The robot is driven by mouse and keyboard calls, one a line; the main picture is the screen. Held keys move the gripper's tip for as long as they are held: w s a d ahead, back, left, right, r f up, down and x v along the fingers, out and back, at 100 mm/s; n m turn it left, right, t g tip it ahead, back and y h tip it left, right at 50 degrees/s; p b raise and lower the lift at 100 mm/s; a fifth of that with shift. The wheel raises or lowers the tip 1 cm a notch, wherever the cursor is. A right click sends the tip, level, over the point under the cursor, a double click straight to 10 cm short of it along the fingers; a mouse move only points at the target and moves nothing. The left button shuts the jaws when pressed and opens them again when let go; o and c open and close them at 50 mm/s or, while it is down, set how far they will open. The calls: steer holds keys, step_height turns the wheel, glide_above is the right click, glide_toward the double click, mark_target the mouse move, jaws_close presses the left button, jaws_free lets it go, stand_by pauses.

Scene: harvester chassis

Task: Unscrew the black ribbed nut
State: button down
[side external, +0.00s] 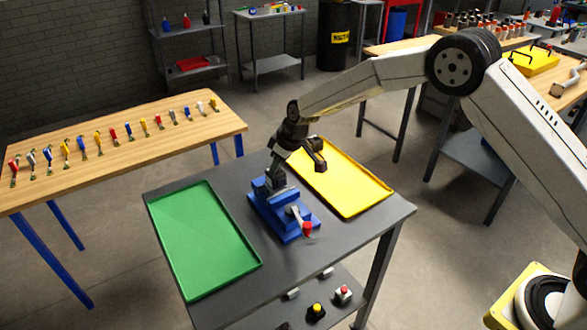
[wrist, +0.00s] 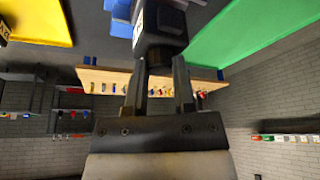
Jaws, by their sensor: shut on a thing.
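My gripper (side external: 277,163) points down over the blue vise (side external: 283,212) on the dark grey table in the side view. In the wrist view, both fingers of my gripper (wrist: 160,66) are closed on the sides of the black nut (wrist: 160,48), a dark round part at the fingertips. Its ribs are too dark to make out. A larger dark part with a white label (wrist: 138,24) lies beyond it. In the side view the nut is too small and hidden by the fingers to tell apart. A bit of the vise shows in blue in the wrist view (wrist: 119,9).
An empty green tray (side external: 205,240) lies left of the vise and an empty yellow tray (side external: 345,180) behind it to the right. The vise's red-tipped handle (side external: 306,229) sticks out at the front. A wooden table (side external: 120,140) with several small coloured tools stands at the left.

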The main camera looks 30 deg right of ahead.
steer(key=c, duration=0.6)
jaws_free()
steer(key=shift+c, duration=0.2)
steer(key=shift+w+a, duration=0.2)
steer(key=shift+w, duration=0.15)
jaws_close()
steer(key=shift+n, duration=0.3)
steer(key=shift+n+g+y, duration=0.5)
steer(key=shift+n+y, duration=0.1)
steer(key=shift+n, duration=1.7)
